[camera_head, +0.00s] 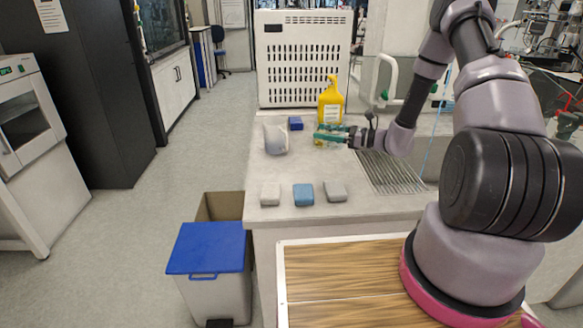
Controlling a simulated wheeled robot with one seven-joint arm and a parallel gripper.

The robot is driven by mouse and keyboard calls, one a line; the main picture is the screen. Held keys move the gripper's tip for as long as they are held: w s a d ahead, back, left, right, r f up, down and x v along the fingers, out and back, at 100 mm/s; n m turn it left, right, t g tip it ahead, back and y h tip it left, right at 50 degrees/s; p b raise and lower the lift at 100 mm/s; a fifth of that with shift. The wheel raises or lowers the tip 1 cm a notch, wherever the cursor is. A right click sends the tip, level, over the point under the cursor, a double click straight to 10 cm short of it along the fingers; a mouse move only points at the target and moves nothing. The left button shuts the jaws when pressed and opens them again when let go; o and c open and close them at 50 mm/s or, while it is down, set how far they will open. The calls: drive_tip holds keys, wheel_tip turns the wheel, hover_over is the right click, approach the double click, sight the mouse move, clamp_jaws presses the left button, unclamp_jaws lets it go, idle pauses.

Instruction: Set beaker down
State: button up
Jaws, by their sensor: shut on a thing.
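My gripper (333,135) reaches in from the right over the grey counter (300,165), its green-tipped fingers pointing left. It is shut on a small, clear beaker (325,142), which is hard to make out against the counter. The beaker looks roughly upright, with a yellowish tint low down. I cannot tell whether its base touches the counter. A yellow bottle (331,98) stands just behind it. A whitish jug-like container (275,135) stands to its left, apart from it.
A small blue box (296,123) sits between the container and the bottle. White (270,194), blue (303,195) and grey (335,191) blocks line the counter's front edge. A ribbed drainer (393,172) lies to the right. The counter between blocks and beaker is clear.

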drive_tip(key=shift+a+f, duration=0.15)
drive_tip(key=shift+f, duration=1.55)
drive_tip(key=shift+a+f, duration=0.15)
drive_tip(key=shift+f, duration=1.55)
drive_tip(key=shift+a+f, duration=0.15)
drive_tip(key=shift+f, duration=1.55)
drive_tip(key=shift+f, duration=0.15)
drive_tip(key=o, duration=1.2)
drive_tip(key=shift+o, duration=0.2)
